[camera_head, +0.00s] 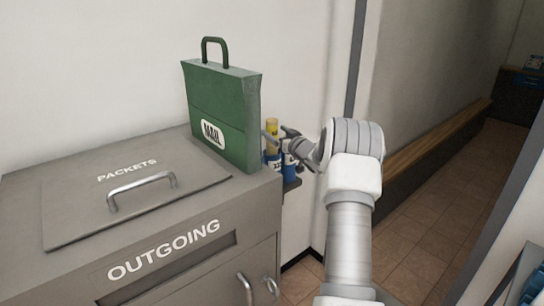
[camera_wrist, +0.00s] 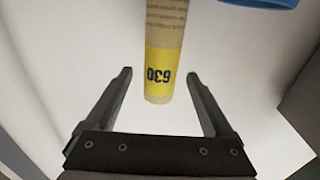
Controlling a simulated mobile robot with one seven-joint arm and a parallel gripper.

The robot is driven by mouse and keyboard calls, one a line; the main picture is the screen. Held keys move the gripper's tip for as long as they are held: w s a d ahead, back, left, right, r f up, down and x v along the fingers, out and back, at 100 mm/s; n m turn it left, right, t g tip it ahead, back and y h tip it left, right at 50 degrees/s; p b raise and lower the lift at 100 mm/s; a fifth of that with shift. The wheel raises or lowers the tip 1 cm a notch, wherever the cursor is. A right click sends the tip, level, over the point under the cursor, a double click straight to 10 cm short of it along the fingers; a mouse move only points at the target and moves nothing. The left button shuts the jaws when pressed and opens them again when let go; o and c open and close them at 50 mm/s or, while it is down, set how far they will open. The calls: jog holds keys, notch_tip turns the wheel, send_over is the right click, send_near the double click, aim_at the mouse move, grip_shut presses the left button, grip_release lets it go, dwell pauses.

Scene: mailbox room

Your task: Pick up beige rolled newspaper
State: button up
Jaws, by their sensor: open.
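The beige rolled newspaper (camera_wrist: 165,30) has a yellow band marked "630" and hangs down from the top of the wrist view, its end lying between the two finger lines. In the head view the newspaper (camera_head: 272,126) shows as a small upright roll behind the green mail case. My gripper (camera_wrist: 159,73) is open, one finger on each side of the roll, with a visible gap on both sides. It also shows in the head view (camera_head: 279,136), close beside the roll. Whether the roll is fully between the fingers in depth, I cannot tell.
A green mail case (camera_head: 225,112) stands on the grey outgoing box (camera_head: 75,262), just left of the newspaper. Blue containers (camera_head: 272,163) sit below the roll on a small ledge (camera_head: 292,185). A blue rim (camera_wrist: 268,3) shows at the top of the wrist view. A wall is behind.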

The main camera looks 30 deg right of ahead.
jog(key=shift+w, duration=1.4)
grip_shut()
jog(key=shift+r, duration=0.1)
